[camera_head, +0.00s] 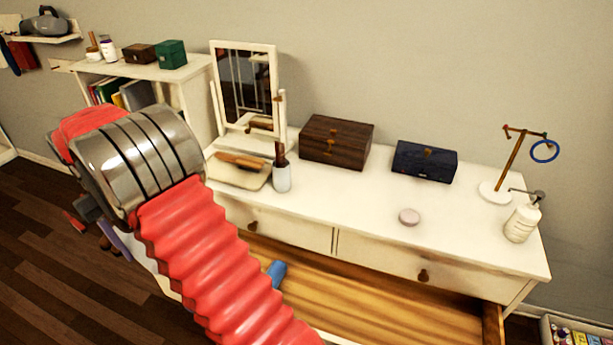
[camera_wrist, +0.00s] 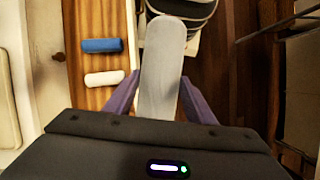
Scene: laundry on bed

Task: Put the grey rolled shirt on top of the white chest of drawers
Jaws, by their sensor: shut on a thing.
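My gripper (camera_wrist: 160,90) is shut on the grey rolled shirt (camera_wrist: 164,50), with a purple finger on each side of it in the wrist view. The roll points away from the wrist, beside the edge of an open drawer. In the head view my gripper (camera_head: 114,240) is mostly hidden behind my arm, left of the chest, and I cannot make out the shirt there. The white chest of drawers (camera_head: 350,200) stands against the wall with its wooden drawer (camera_head: 390,300) pulled open. A blue roll (camera_wrist: 102,45) and a white roll (camera_wrist: 105,78) lie in the drawer.
On the chest top stand a mirror (camera_head: 246,90), a brown box (camera_head: 336,142), a dark blue box (camera_head: 425,161), a white cup (camera_head: 282,178), a round pink thing (camera_head: 409,216), a pump bottle (camera_head: 522,222) and a ring stand (camera_head: 497,190).

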